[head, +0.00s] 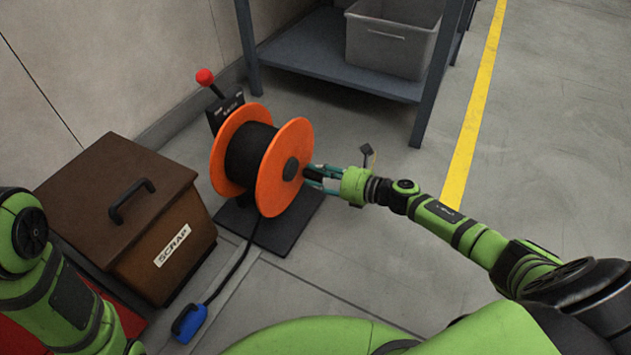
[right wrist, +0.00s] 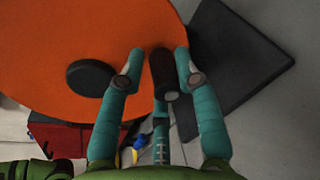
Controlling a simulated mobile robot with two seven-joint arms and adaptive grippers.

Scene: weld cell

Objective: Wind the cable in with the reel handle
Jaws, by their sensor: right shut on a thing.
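The cable reel (head: 260,160) has orange flanges and stands upright on a dark base plate (head: 275,232). Black cable (head: 247,158) is wound on its drum. A loose length runs over the floor to a blue plug (head: 188,322). In the right wrist view the dark reel handle (right wrist: 162,75) sticks out from the orange flange (right wrist: 60,50), to the right of the round black hub (right wrist: 90,77). My right gripper (head: 312,175) is shut on the handle, with its teal fingers on both sides of it (right wrist: 155,75). My left gripper is out of view; only its arm shows.
A brown box labelled SCRAP (head: 130,215) stands left of the reel, close to the cable. A lever with a red knob (head: 205,77) stands behind the reel. A metal shelf (head: 340,75) with a grey bin (head: 392,40) is behind. The floor at right is clear.

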